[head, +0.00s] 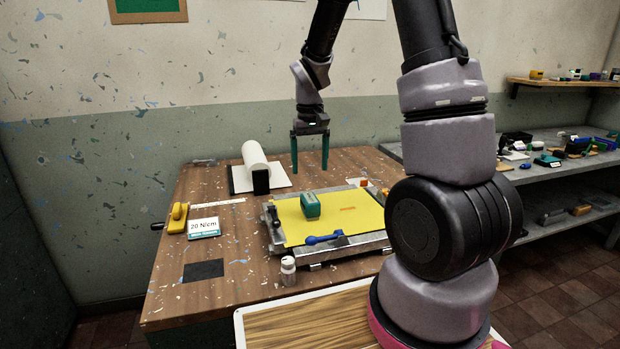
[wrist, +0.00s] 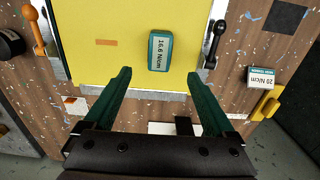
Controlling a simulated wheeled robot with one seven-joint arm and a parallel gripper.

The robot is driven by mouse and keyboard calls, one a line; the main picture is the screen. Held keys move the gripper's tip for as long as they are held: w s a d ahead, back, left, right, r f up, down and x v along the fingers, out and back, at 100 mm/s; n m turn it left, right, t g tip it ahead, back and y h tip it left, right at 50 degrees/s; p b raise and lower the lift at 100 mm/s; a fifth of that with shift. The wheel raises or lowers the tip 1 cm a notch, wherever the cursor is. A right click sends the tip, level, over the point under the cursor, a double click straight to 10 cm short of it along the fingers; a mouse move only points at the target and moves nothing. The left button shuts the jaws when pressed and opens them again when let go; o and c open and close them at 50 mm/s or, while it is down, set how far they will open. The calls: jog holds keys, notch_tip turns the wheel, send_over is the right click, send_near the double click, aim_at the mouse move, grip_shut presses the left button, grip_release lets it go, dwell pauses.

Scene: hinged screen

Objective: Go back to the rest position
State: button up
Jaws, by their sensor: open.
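My gripper (head: 310,150) hangs above the back of the wooden table, its two green fingers pointing down. It also shows in the wrist view (wrist: 158,95), with the fingers wide apart and nothing between them. In the head view it is well above the tabletop and apart from everything on it. The hinged screen frame (head: 290,246) with its yellow sheet (head: 345,226) lies flat on the table. A green block (head: 311,206) stands on the yellow sheet; its label reads 16.6 N/cm in the wrist view (wrist: 160,50).
A "20 N/cm" sign (head: 204,227), a yellow tool (head: 178,218) and a dark square (head: 204,270) are on the table's left. A small bottle (head: 288,270) stands in front of the frame. Cluttered shelves (head: 540,170) are at right.

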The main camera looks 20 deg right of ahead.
jog(key=shift+r, duration=0.45)
jog(key=s+d+r+m+t+y, duration=0.1)
jog(key=s+r+m+t, duration=0.3)
jog(key=s+r, duration=1.6)
jog(key=r+t+y, duration=0.1)
jog(key=r+t, duration=0.1)
jog(key=t, duration=0.1)
jog(key=shift+s, duration=0.15)
